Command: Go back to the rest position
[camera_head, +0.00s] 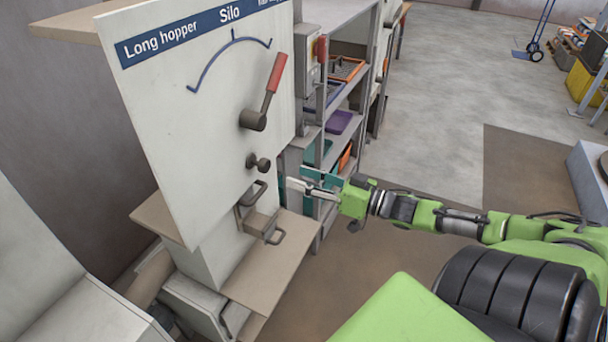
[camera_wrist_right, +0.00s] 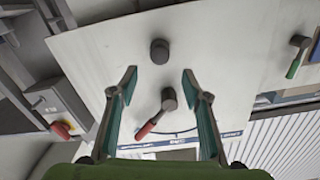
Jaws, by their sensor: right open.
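My right gripper (camera_head: 308,188) is open and empty in the head view, just right of the white machine panel (camera_head: 190,100). In the right wrist view my right gripper (camera_wrist_right: 160,85) shows its two fingers spread apart, facing the panel. A dark round knob (camera_wrist_right: 159,51) shows beyond the fingertips, and a lever with a red handle (camera_wrist_right: 157,115) shows between the fingers; neither is held. In the head view the red-handled lever (camera_head: 273,80) points up and right below the "Silo" label, with the knob (camera_head: 260,163) under it. My left gripper is not in view.
Metal handles (camera_head: 265,228) sit below the panel above a tan shelf (camera_head: 265,265). A shelving rack (camera_head: 345,100) with trays stands behind my right gripper. A blue hand truck (camera_head: 540,35) stands at the back right. Grey floor (camera_head: 435,90) is open in the middle.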

